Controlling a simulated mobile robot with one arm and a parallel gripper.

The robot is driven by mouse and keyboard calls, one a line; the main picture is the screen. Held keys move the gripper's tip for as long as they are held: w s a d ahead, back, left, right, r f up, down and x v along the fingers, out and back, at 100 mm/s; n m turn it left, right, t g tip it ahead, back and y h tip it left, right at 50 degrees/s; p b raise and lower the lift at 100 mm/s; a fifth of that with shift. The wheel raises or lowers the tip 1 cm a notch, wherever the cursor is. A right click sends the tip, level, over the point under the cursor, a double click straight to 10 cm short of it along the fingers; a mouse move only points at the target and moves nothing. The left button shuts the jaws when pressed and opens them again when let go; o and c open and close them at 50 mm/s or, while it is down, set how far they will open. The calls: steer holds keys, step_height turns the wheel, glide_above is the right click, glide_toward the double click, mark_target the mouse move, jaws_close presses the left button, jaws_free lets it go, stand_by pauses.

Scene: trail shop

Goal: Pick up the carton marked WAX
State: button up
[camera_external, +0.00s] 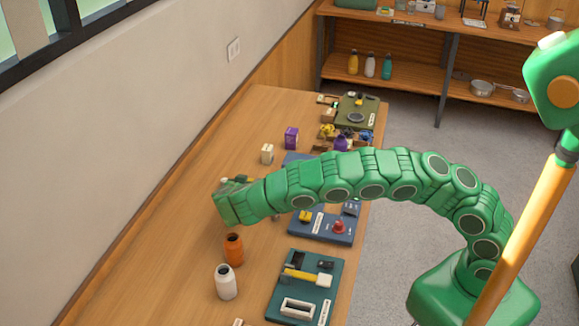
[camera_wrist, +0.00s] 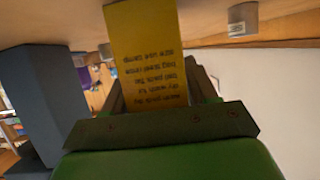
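A yellow carton (camera_wrist: 148,50) with several lines of small dark print fills the middle of the wrist view. The print appears upside down there, and I cannot read WAX on it. My gripper (camera_wrist: 158,90) has a finger on each side of this carton, very close to its sides. Whether the fingers press on it does not show. In the external view my gripper (camera_external: 232,190) is over the left part of the table and mostly hides whatever is at its fingers. A cream carton (camera_external: 267,154) and a purple carton (camera_external: 291,138) stand farther back; their labels are too small to read.
The wooden table (camera_external: 150,270) runs along the wall. An orange jar (camera_external: 233,249) and a white jar (camera_external: 226,282) stand in front of my gripper. A teal board (camera_external: 280,300) and a blue board (camera_external: 335,230) with items lie to the right. Shelves (camera_external: 405,75) stand behind.

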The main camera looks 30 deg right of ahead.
steer(key=c, duration=0.7)
steer(key=shift+r, duration=0.1)
